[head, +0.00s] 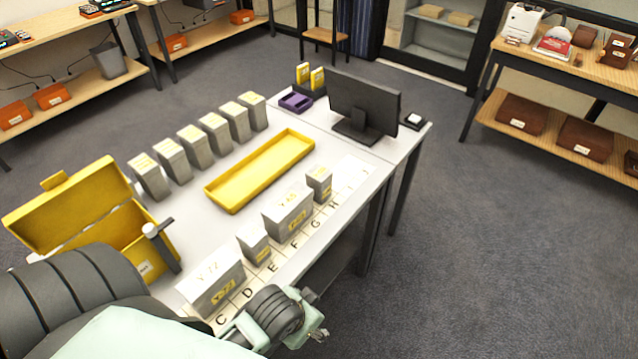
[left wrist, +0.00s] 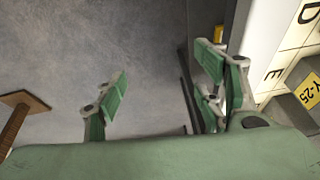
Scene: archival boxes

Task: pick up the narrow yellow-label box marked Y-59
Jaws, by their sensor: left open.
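Several grey archival boxes with yellow labels stand on the white table; I cannot read Y-59 on any of them. In the front row are a wide box that seems to read Y-77 (head: 213,284), a narrow box (head: 253,243), another wide box (head: 288,212) and a small narrow box (head: 319,184). The left wrist view shows a label reading Y-25 (left wrist: 308,90) at the right edge, beside the letters D and E. My left gripper (head: 318,318) is open and empty, past the table's front edge, over the floor; its spread fingers show in the left wrist view (left wrist: 160,82).
A back row of narrow grey boxes (head: 194,147) stands behind an empty yellow tray (head: 262,170). An open yellow case (head: 70,205) is at the left. A monitor (head: 362,105) and purple item (head: 296,102) stand at the far end. Floor at right is clear.

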